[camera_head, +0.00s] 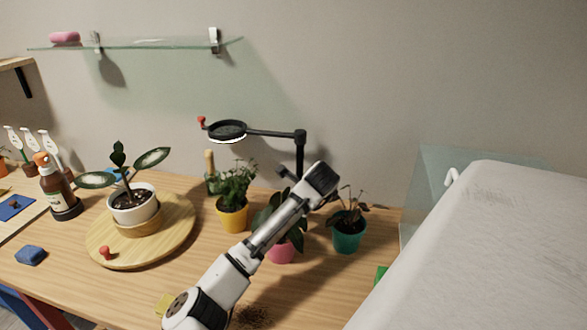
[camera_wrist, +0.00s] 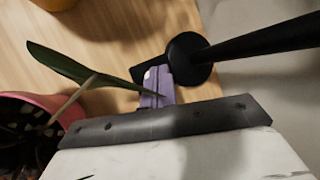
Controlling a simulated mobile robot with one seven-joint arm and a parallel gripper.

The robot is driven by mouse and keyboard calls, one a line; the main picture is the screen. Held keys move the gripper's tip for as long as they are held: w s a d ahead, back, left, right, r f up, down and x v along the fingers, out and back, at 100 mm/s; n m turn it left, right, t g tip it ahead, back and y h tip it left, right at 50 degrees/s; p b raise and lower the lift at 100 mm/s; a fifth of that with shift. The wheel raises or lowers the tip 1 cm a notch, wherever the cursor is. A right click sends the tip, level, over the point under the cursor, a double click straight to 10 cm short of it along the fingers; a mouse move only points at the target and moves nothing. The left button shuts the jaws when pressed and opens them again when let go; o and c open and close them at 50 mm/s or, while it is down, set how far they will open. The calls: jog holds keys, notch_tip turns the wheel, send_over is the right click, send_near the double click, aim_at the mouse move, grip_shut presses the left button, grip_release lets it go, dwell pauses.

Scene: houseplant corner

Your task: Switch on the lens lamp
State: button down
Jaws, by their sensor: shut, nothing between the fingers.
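The lens lamp (camera_head: 228,129) stands at the back of the table, a dark ring on a black arm and post (camera_head: 300,150). A bright white band shows along the ring's underside, and a red knob (camera_head: 201,121) sits at its left. My gripper (camera_head: 320,180) is in front of the lower post, which it partly hides. In the wrist view, my gripper (camera_wrist: 157,82) appears shut and empty, close to the lamp's round black foot (camera_wrist: 188,55). A dark flat part lies beside the foot; I cannot tell whether the fingers touch it.
A pink pot (camera_head: 281,252) with a leafy plant is beside my arm, one leaf reaching near my fingers. A yellow pot (camera_head: 233,220) and a teal pot (camera_head: 349,238) flank it. A round wooden board (camera_head: 170,245) lies left. A white covered block (camera_head: 490,260) fills the right.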

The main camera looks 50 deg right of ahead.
jog(key=shift+r+p, duration=0.6)
jog(key=shift+r, duration=0.05)
notch_tip(320, 180, up, 5)
jog(key=p, duration=0.4)
jog(key=shift+f, duration=0.2)
jog(key=shift+r, duration=0.7)
jog(key=c, duration=2.1)
grip_release()
